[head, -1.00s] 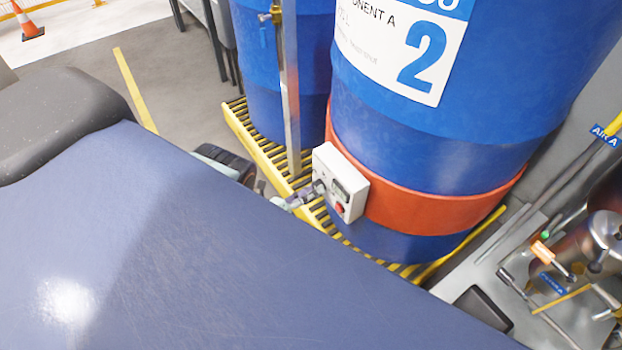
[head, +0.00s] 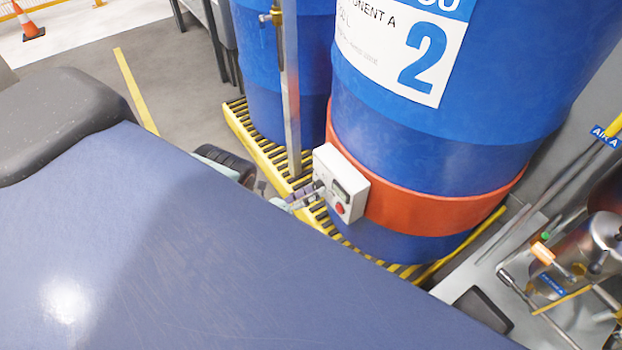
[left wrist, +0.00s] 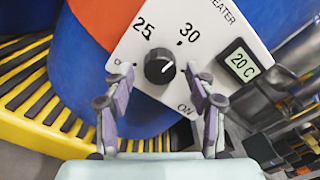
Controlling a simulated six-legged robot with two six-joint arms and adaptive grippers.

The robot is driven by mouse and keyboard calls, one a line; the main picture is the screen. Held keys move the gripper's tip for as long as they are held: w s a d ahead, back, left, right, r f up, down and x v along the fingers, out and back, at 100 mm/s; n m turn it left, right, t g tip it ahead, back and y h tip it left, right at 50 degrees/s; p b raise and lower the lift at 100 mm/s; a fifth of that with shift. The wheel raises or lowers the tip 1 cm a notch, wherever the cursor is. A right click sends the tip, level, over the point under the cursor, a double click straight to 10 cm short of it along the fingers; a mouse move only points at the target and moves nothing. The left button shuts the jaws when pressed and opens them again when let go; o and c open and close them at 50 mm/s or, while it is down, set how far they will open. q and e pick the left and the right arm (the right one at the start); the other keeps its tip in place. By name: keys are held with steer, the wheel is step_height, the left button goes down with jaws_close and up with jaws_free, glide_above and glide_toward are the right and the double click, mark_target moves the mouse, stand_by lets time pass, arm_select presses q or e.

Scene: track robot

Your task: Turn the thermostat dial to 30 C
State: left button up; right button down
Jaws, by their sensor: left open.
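The white heater control box (head: 341,183) is fixed to the orange band on the front blue drum. In the left wrist view its face (left wrist: 212,30) carries a round black dial (left wrist: 160,68) with a pale pointer line, printed 25 and 30 marks above it, and ON lower right. The pointer's exact direction is hard to read. My left gripper (left wrist: 160,77) is open, one finger on each side of the dial, with gaps visible between them. In the head view it (head: 305,198) is at the box's left side. My right gripper is not in view.
The orange band (head: 425,210) wraps the front blue drum (head: 450,135). A second blue drum (head: 252,75) and a metal post (head: 291,90) stand behind left. The drums stand on a yellow slatted pallet (head: 262,150). Metal equipment (head: 600,240) stands at right.

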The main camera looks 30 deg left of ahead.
arm_select(q)
steer(key=v, duration=1.2)
stand_by(0.4)
